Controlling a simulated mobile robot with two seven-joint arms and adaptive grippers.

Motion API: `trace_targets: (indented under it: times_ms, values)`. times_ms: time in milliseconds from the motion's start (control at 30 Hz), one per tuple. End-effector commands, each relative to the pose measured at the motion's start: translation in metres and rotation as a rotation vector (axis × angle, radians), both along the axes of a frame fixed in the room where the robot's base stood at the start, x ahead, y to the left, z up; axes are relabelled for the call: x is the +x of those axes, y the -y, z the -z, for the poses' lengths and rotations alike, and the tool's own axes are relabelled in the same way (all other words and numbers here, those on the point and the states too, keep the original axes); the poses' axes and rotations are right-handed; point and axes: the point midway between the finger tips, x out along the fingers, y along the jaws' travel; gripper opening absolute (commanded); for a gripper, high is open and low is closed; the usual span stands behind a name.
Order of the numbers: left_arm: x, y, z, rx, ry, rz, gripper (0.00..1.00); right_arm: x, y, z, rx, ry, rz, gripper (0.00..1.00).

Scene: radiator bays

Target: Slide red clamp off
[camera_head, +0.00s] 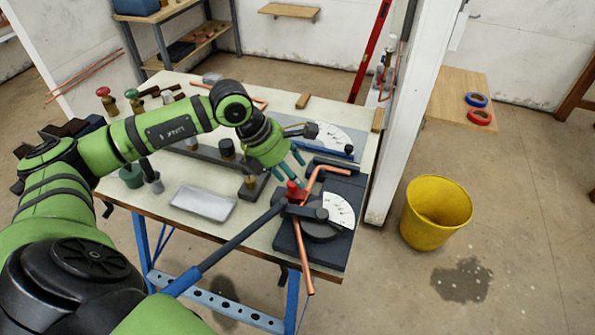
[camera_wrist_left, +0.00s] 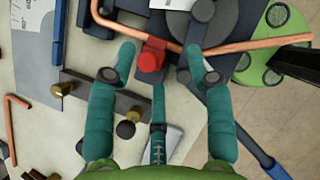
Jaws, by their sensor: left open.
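The red clamp (camera_head: 296,192) sits on the pipe bender (camera_head: 337,185) at the front right of the workbench. In the left wrist view the red clamp (camera_wrist_left: 150,60) lies against the copper pipe (camera_wrist_left: 190,49). The bent copper pipe (camera_head: 304,240) runs through the bender and past the bench's front edge. My left gripper (camera_head: 298,171) is just above the red clamp, its teal fingers pointing down. In the left wrist view my left gripper (camera_wrist_left: 163,62) is open, with a finger on either side of the clamp. Contact cannot be told. My right gripper is not in view.
The bender's long handle (camera_head: 235,245) reaches out to the front left. A grey tray (camera_head: 203,203) lies left of the bender. A white wall post (camera_head: 405,110) borders the bench's right side. A yellow bucket (camera_head: 424,232) stands on the floor.

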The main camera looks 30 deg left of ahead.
Motion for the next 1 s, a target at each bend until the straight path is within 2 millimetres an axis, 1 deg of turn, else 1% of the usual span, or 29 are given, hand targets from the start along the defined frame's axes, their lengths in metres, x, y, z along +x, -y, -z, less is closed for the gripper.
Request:
trace_targets:
  times_ms: [33, 100, 167, 500, 600, 733, 933, 967, 1000]
  values:
    - [-0.001, -0.016, -0.001, 0.055, -0.011, -0.014, 0.52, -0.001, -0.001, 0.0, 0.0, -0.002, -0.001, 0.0]
    - [-0.001, -0.027, 0.0, 0.096, -0.022, -0.025, 0.52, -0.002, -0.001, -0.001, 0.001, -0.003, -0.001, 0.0]
    - [0.0, -0.031, 0.004, 0.11, -0.027, -0.029, 0.52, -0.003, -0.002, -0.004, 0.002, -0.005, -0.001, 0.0]
    - [0.015, -0.02, 0.049, 0.108, -0.029, -0.028, 0.52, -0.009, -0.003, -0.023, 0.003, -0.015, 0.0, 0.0]
    - [0.018, -0.018, 0.058, 0.108, -0.028, -0.028, 0.52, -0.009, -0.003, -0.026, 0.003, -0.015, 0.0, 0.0]
    - [0.02, -0.017, 0.064, 0.109, -0.026, -0.028, 0.52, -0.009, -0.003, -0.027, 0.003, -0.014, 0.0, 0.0]
    - [0.02, -0.017, 0.065, 0.109, -0.026, -0.027, 0.52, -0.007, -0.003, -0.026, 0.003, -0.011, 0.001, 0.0]
    - [0.02, -0.017, 0.065, 0.109, -0.026, -0.028, 0.48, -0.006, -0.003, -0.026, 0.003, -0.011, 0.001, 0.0]
    - [0.02, -0.017, 0.065, 0.109, -0.026, -0.028, 0.32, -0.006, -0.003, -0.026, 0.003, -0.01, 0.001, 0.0]
